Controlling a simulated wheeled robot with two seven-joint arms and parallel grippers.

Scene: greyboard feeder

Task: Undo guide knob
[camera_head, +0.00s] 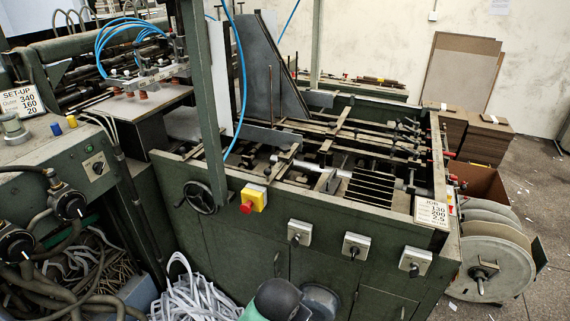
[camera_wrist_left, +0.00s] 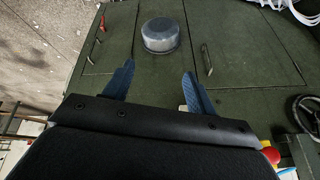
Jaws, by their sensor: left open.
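My left gripper (camera_wrist_left: 157,72) shows in the left wrist view with its two blue fingers spread apart and nothing between them. It faces the machine's green panel (camera_wrist_left: 100,50). I cannot pick out the left gripper in the head view. My right gripper is in neither view. In the head view, guide rods and bars (camera_head: 345,140) lie across the open top of the green machine. Several small red ends (camera_head: 453,180) sit at its right side. I cannot tell which part is the guide knob. No finger touches a knob in the wrist view.
A handwheel (camera_head: 200,197), a red stop button on a yellow box (camera_head: 252,199) and rotary switches (camera_head: 357,246) stick out from the front. A round metal part (camera_wrist_left: 160,36) is on or before the panel. Paper strips (camera_head: 190,296) lie low in front.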

